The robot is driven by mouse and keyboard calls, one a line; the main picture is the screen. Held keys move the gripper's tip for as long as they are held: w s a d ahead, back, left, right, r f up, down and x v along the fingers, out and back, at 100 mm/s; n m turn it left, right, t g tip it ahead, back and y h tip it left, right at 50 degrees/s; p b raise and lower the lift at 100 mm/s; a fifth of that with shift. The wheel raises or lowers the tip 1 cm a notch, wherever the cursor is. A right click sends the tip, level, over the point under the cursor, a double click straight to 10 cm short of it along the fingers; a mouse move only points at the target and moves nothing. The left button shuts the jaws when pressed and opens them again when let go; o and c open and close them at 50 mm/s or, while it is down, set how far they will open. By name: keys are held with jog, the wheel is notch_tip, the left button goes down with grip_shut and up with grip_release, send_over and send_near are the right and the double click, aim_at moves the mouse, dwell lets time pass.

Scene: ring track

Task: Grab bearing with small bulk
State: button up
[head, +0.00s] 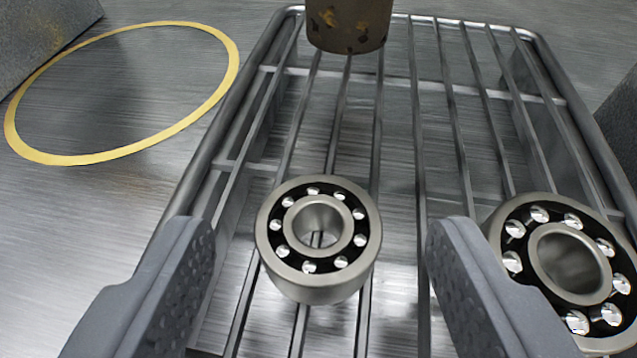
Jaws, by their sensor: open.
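A smaller ball bearing (275,243) lies on a wire rack in the head view, its ring face and shiny balls turned up. A larger ball bearing (530,262) lies on the same rack at the right, partly hidden behind my right finger and cut by the picture edge. My gripper (322,255) is open, with its two grey textured fingers spread on either side of the smaller bearing. A gap shows between each finger and that bearing.
The wire rack (452,110) has a raised rim and lengthwise bars. A rusty cylinder (347,25) stands at its far end. A yellow ring (232,60) marks the brushed metal floor at left. Grey blocks (35,30) show at the picture's edges. The rack's middle is bare.

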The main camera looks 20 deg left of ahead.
jog(key=c, duration=1.1)
